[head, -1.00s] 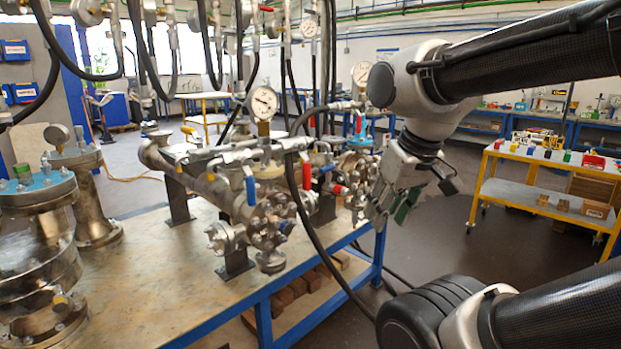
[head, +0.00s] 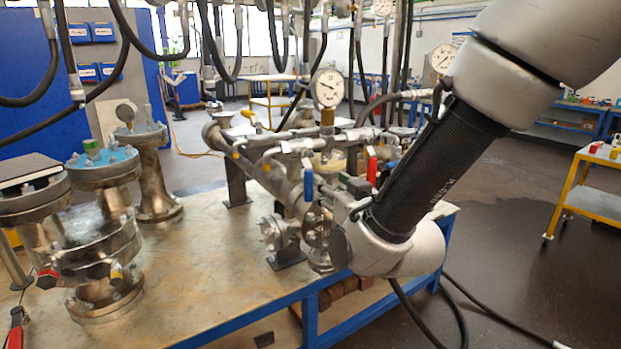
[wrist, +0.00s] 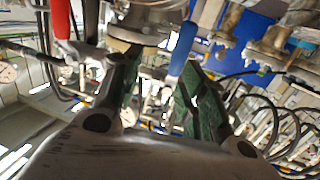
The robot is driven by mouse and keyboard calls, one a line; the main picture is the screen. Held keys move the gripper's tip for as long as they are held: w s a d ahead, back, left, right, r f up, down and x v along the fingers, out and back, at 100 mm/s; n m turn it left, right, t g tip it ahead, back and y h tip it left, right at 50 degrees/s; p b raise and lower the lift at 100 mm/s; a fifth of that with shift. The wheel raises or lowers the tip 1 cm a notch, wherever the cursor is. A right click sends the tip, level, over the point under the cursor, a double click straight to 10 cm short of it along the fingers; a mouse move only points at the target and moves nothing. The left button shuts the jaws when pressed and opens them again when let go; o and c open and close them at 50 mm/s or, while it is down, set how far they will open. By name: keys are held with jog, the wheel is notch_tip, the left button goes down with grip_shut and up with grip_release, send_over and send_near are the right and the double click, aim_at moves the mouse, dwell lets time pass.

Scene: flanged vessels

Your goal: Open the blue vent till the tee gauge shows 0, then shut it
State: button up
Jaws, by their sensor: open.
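The blue vent handle (head: 308,186) hangs down on the near side of the pipe assembly in the head view. In the wrist view the blue handle (wrist: 182,48) shows just beyond the fingertips, between them and nearer the right finger. My gripper (wrist: 160,78) is open, with green-padded fingers on both sides; I see no contact with the handle. In the head view my wrist hides most of the gripper. A round white gauge (head: 328,88) stands on the pipework above the handle, probably the tee gauge. Its needle points off to the left; the value is too small to read.
A red handle (head: 372,166) hangs right of the blue one; it also shows in the wrist view (wrist: 61,18). Another gauge (head: 443,58) is behind my arm. Flanged vessels (head: 103,235) stand at left on the bench (head: 205,285). Black hoses hang above the pipework.

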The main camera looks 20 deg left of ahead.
aim_at(310, 180)
jog(key=shift+t, duration=0.3)
jog(key=w+a, duration=0.1)
jog(key=a, duration=0.1)
jog(key=w+a, duration=0.3)
jog(key=a, duration=0.1)
jog(key=shift+w+a+f, duration=0.1)
jog(key=shift+w+a, duration=0.05)
jog(key=shift+a, duration=0.2)
grip_shut()
